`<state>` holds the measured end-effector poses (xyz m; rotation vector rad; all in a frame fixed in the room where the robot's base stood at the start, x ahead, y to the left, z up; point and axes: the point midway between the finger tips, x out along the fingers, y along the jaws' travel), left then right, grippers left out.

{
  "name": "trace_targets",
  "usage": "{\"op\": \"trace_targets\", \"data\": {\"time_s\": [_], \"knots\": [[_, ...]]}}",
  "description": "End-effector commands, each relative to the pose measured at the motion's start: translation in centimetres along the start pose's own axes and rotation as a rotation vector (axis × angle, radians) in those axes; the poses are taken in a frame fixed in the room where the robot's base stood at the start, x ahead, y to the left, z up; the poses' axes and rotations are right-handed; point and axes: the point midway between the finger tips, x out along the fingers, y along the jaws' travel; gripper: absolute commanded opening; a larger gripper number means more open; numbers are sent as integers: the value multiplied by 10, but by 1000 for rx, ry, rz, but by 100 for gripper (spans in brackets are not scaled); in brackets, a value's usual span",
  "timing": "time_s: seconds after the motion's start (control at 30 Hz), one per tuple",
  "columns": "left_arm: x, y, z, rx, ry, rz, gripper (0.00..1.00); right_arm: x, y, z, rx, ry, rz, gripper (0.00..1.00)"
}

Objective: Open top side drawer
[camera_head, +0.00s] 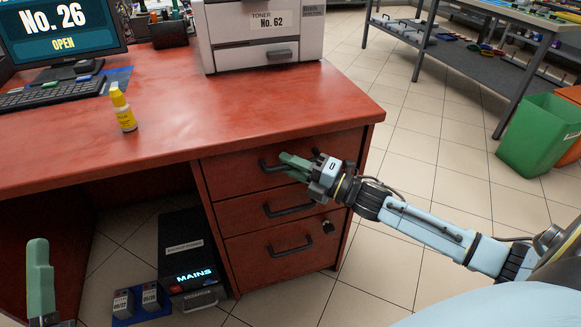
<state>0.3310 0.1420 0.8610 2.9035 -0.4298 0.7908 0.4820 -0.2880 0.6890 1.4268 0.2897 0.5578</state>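The red desk has a stack of three drawers on its right side. The top side drawer (237,178) looks closed, its front in line with the ones below. Its dark bar handle (268,168) is partly hidden by my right gripper (292,167). The green fingertips are at the handle's right end, one higher and one lower. I cannot tell whether they are closed on the bar or only around it. My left gripper (39,268) shows at the lower left edge as one upright green finger, far from the drawers.
The middle drawer (238,214) and bottom drawer (245,262) look closed; a lock hangs near the bottom one. A printer (235,45), yellow bottle (122,108) and keyboard (50,93) stand on the desk. A black box (185,245) sits underneath. Floor to the right is clear up to a green bin (540,135).

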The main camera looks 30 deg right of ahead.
Motion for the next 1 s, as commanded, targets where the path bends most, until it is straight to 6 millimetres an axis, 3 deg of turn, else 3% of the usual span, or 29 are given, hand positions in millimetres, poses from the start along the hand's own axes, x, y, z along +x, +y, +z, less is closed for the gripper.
{"op": "trace_targets", "data": {"time_s": [0.3, 0.5, 1.0], "knots": [[0, 0, -1, 0, 9, 0, 54, 2, 0, 0, 1, 0, 0, 23], [0, 0, -1, 0, 8, 0, 54, 2, 0, 0, 1, 0, 0, 0], [2, 0, 2, 0, -40, -1, 54, 3, 2, -11, 3, 15, 2, 0]]}}
